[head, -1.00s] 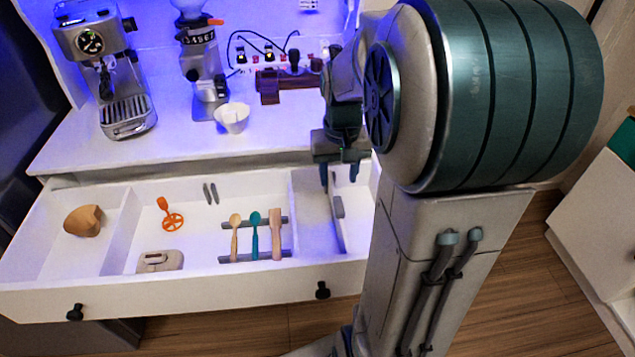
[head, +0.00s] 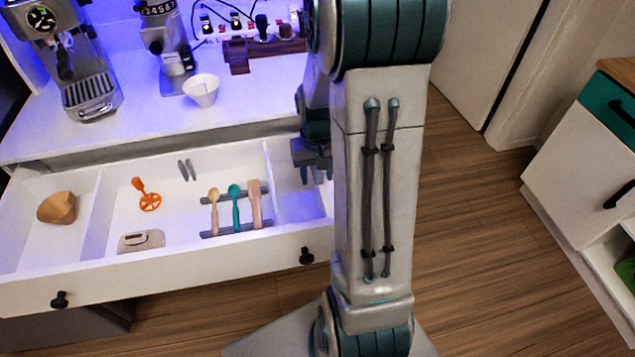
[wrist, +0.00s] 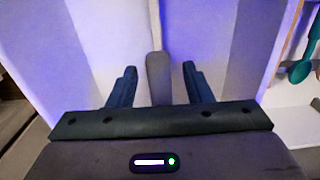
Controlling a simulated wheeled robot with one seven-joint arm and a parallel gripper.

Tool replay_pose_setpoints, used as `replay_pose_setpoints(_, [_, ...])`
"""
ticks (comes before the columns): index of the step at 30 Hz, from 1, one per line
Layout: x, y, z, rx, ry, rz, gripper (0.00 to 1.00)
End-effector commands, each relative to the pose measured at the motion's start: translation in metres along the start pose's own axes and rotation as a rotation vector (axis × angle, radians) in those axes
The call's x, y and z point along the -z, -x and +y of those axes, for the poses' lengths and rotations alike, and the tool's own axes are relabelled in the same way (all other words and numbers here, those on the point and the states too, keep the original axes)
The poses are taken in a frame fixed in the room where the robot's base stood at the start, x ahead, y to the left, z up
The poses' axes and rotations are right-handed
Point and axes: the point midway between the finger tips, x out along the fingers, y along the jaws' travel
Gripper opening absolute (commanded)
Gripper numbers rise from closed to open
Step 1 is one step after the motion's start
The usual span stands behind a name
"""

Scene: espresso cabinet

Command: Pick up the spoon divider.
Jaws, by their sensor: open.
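My gripper (head: 314,174) is open and points down into the right compartment of the open drawer (head: 150,276). In the wrist view, its two fingers (wrist: 160,70) stand on either side of a narrow grey upright bar, which I take to be the spoon divider (wrist: 157,88). A gap shows between the bar and each finger. In the head view my gripper and arm hide the bar. The wooden spoon (head: 214,212), teal spoon (head: 235,210) and flat wooden tool (head: 254,205) lie across grey strips in the middle compartment. The teal spoon also shows in the wrist view (wrist: 302,70).
Low white partitions (head: 273,188) split the drawer. An orange utensil (head: 148,200), a pale block (head: 142,241) and a wooden piece (head: 57,208) lie to the left. The counter above holds an espresso machine (head: 88,92) and a white cup (head: 201,90).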

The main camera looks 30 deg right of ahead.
Motion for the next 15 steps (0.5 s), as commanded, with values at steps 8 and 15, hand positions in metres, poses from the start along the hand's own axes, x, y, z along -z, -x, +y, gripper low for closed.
replay_pose_setpoints(8, [0.000,-0.022,0.000,0.000,0.000,0.001,0.45])
replay_pose_setpoints(15, [0.000,-0.022,0.000,0.000,0.000,0.001,0.29])
